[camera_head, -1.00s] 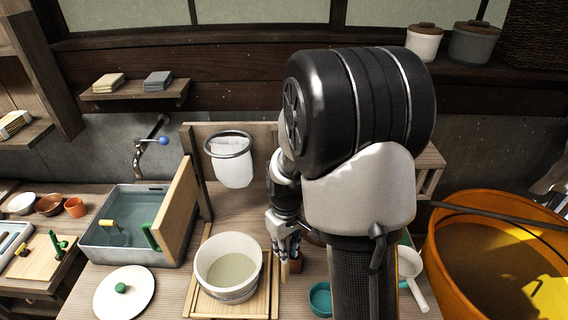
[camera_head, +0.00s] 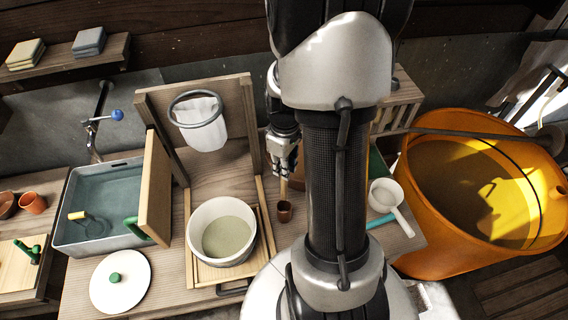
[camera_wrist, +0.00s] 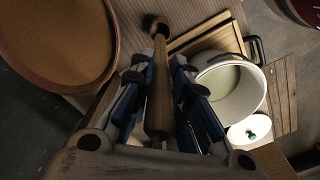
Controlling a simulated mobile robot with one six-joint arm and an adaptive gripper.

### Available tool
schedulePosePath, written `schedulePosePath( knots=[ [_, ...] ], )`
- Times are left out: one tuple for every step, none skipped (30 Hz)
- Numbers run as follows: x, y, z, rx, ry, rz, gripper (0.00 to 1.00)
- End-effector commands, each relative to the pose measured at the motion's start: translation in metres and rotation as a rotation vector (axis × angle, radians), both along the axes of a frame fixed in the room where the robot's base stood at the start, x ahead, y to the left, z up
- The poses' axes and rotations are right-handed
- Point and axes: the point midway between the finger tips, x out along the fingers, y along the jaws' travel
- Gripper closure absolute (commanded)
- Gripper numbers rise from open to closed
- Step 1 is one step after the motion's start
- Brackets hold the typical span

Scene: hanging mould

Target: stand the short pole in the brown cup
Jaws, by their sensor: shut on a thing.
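My gripper (camera_head: 284,168) is shut on the short pole, a light wooden stick that hangs below the fingers in the head view (camera_head: 283,190). In the wrist view the short pole (camera_wrist: 159,90) runs between the fingers (camera_wrist: 160,75), pointing away from the camera. The small brown cup (camera_head: 284,212) stands on the wooden counter right under the pole. In the wrist view the pole's far end overlaps a small brown round shape. I cannot tell whether the tip is inside the cup or just above it.
A cream tub (camera_head: 222,232) on a wooden tray stands left of the cup. A white strainer bag (camera_head: 199,120) hangs behind. A white ladle (camera_head: 388,198) lies to the right, and a large orange vat (camera_head: 415,225) stands beyond. A white lid (camera_head: 120,282) lies front left.

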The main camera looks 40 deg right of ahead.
Motion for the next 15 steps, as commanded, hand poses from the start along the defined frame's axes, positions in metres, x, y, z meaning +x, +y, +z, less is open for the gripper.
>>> schedulePosePath(
  knots=[
    [0.0,0.0,-0.007,0.001,0.001,0.0,1.0],
    [0.0,0.0,-0.01,0.001,0.001,0.0,1.0],
    [0.0,0.0,-0.013,0.001,0.001,0.0,1.0],
    [0.0,0.0,-0.015,0.001,0.001,0.0,1.0],
    [0.0,0.0,-0.018,0.001,0.001,0.0,1.0],
    [0.0,0.0,-0.021,0.001,0.001,0.0,1.0],
    [0.0,0.0,-0.024,0.001,0.001,0.0,1.0],
    [0.0,0.0,-0.026,0.001,0.001,0.0,1.0],
    [0.0,0.0,-0.029,0.001,0.001,0.0,1.0],
    [0.0,0.0,-0.032,0.001,0.001,0.0,1.0],
    [0.0,0.0,-0.034,0.001,0.001,0.0,1.0],
    [0.0,0.0,-0.037,0.001,0.001,0.0,1.0],
    [0.0,0.0,-0.04,0.001,0.001,0.0,1.0],
    [0.0,0.0,-0.042,0.001,0.001,0.0,1.0],
    [0.0,0.0,-0.045,0.001,0.001,0.0,1.0]
  ],
)
